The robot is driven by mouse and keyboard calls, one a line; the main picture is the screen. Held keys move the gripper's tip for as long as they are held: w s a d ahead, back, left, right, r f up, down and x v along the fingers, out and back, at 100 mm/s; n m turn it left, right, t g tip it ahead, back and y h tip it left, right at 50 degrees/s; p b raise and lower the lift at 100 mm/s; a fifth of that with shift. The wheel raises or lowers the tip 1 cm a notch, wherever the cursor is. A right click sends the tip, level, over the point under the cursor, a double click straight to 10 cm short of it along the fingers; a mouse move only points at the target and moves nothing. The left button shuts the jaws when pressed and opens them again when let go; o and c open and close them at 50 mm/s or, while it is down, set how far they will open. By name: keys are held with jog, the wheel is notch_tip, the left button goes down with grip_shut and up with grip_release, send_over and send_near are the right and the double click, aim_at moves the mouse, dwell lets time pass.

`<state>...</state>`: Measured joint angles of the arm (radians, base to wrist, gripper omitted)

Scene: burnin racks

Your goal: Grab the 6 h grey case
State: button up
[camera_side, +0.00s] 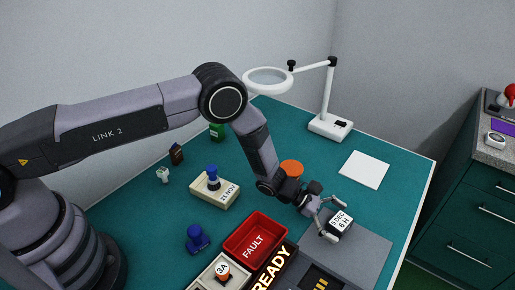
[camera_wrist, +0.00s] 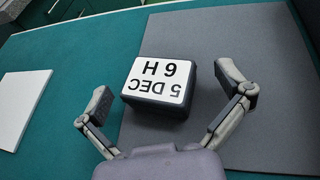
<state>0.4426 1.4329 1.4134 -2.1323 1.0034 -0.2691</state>
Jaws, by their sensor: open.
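The 6 h grey case (camera_side: 341,228) is a small dark grey box with a white top label reading "5 DEC 6 H". It sits on the grey mat (camera_side: 372,256), near the mat's far edge. In the wrist view the case (camera_wrist: 160,84) lies between my two fingers, with its label upside down. My gripper (camera_side: 332,216) is open around the case. Part of the case's near side is hidden in the side view by a finger.
A red FAULT tray (camera_side: 277,219) and a dark READY rack (camera_side: 325,277) stand left of and below the case. An orange disc (camera_side: 292,168) lies behind my wrist. A white sheet (camera_side: 364,169) and a magnifier lamp (camera_side: 330,126) are farther back. The green table between sheet and mat is clear.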

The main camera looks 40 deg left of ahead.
jog(key=shift+d, duration=0.1)
jog(key=shift+c, duration=0.4)
jog(key=c, duration=1.1)
